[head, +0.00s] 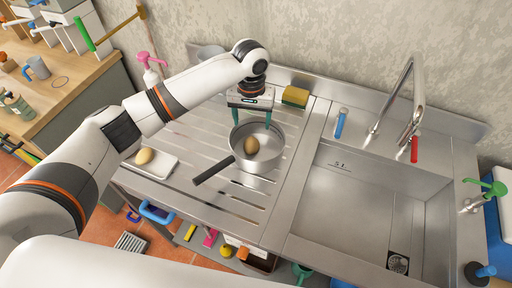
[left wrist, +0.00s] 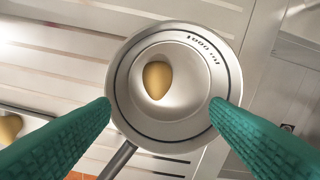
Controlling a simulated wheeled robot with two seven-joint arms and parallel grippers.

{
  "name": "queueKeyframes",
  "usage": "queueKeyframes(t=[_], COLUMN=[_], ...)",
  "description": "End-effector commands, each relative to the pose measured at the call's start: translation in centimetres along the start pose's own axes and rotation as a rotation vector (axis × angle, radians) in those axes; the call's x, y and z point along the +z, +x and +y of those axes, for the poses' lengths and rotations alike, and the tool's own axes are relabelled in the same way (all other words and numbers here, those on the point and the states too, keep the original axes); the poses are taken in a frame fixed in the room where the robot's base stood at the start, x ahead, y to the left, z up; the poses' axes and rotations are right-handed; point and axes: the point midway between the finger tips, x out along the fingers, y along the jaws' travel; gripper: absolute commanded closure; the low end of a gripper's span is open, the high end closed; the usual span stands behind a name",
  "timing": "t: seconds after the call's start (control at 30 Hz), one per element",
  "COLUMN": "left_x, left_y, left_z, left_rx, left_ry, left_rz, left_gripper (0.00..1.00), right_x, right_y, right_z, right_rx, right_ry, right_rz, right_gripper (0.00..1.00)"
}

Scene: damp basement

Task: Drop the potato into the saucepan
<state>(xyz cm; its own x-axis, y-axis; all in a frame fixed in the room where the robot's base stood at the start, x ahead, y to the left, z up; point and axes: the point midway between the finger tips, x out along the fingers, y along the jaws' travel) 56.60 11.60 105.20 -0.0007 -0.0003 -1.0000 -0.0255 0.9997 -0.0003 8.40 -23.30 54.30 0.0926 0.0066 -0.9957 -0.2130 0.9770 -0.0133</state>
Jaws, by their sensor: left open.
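The saucepan (head: 273,163), grey metal with a dark handle, stands on the ribbed drainboard left of the sink. A brown potato (head: 251,146) is inside it; in the left wrist view the potato (left wrist: 157,80) shows within the pan's rim (left wrist: 228,62). A second, similar potato (head: 144,156) lies on a white board at the left of the drainboard. My left gripper (head: 252,114) is open and empty above the pan, its green fingers (left wrist: 161,104) apart on either side of the pan in the left wrist view. My right gripper is not in view.
The white board (head: 160,170) lies near the drainboard's front left edge. The sink basin (head: 350,215) to the right is empty, with a tall tap (head: 410,95) behind it. A yellow-green sponge (head: 295,97) sits at the back. A wooden counter (head: 75,70) stands at the left.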

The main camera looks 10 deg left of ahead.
Motion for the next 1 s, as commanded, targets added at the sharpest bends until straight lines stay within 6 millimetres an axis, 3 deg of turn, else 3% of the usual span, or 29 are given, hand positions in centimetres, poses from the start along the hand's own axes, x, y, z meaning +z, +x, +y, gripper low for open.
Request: queueKeyframes(t=[0.2,0.43,0.6,1.0], left_x=[0.1,0.1,0.0,0.0], left_y=[-4.6,-8.1,-9.0,-9.0], left_z=[0.0,0.0,0.0,0.0], left_rx=[-0.002,-0.001,0.001,0.0], left_ry=[0.002,0.0,0.0,0.0], left_rz=[-0.005,-0.002,-0.002,-0.001], left_gripper=[0.29,0.29,0.29,0.29], right_x=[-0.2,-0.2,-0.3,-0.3], right_y=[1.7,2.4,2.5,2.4], right_z=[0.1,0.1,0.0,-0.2], right_rx=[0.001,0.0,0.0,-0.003], right_ry=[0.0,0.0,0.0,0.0], right_rz=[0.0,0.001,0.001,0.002], right_gripper=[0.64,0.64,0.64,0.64])
